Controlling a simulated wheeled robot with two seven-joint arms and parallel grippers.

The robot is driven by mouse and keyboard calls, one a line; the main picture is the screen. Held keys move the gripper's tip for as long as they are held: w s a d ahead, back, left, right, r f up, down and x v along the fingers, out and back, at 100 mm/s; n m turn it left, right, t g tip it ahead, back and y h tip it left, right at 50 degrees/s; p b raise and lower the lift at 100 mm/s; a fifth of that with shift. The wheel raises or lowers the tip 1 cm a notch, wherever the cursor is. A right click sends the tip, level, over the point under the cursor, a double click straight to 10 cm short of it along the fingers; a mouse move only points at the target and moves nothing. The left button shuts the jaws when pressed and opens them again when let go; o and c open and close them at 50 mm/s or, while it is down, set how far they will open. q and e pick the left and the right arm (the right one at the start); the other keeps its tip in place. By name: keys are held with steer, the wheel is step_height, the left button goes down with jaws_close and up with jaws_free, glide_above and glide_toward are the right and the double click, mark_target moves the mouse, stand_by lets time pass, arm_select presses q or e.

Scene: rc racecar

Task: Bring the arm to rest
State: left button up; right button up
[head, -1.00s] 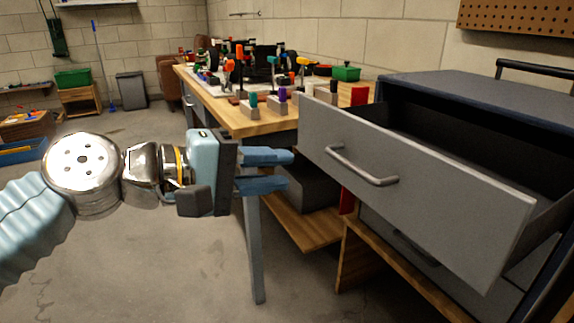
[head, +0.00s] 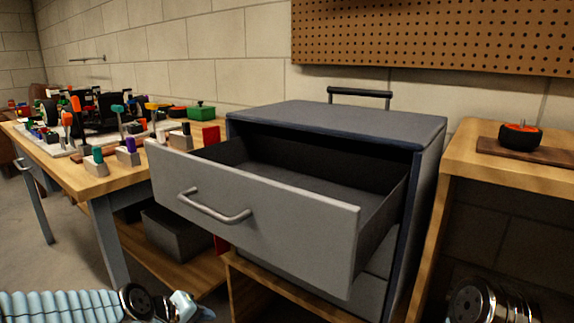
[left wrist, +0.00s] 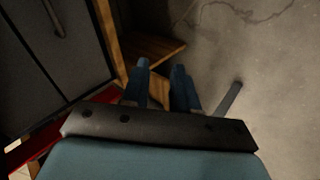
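My left arm (head: 70,306) lies low along the bottom left edge of the head view, and its gripper is cut off below the frame. In the left wrist view, my left gripper (left wrist: 162,82) points down toward the floor, with its two blue fingers apart and nothing between them. Part of my right arm (head: 490,300) shows at the bottom right of the head view; its gripper is out of frame. A grey tool chest (head: 340,118) has its top drawer (head: 255,220) pulled out, and the visible part of its inside looks empty. No gripper touches the drawer handle (head: 215,212).
A wooden workbench (head: 95,185) with tools and car parts stands at the left. A side bench (head: 500,165) at the right bears a black and orange wheel (head: 520,135) on a dark board. The open drawer juts out toward me. Bare floor (left wrist: 240,50) shows below the left gripper.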

arm_select(q)
steer(key=s+d+f+m+g, duration=0.1)
steer(key=s+f+m+g, duration=0.15)
steer(key=f, duration=0.75)
steer(key=s+d+f+m+g, duration=0.1)
steer(key=s+d+f, duration=0.15)
steer(key=f, duration=0.85)
steer(key=s+d+f+m+g, duration=0.3)
steer(key=s+f, duration=0.8)
steer(key=s, duration=0.1)
step_height(320, 180, up, 13)
steer(key=p, duration=1.3)
steer(key=shift+d+f, duration=0.2)
steer(key=shift+d, duration=0.15)
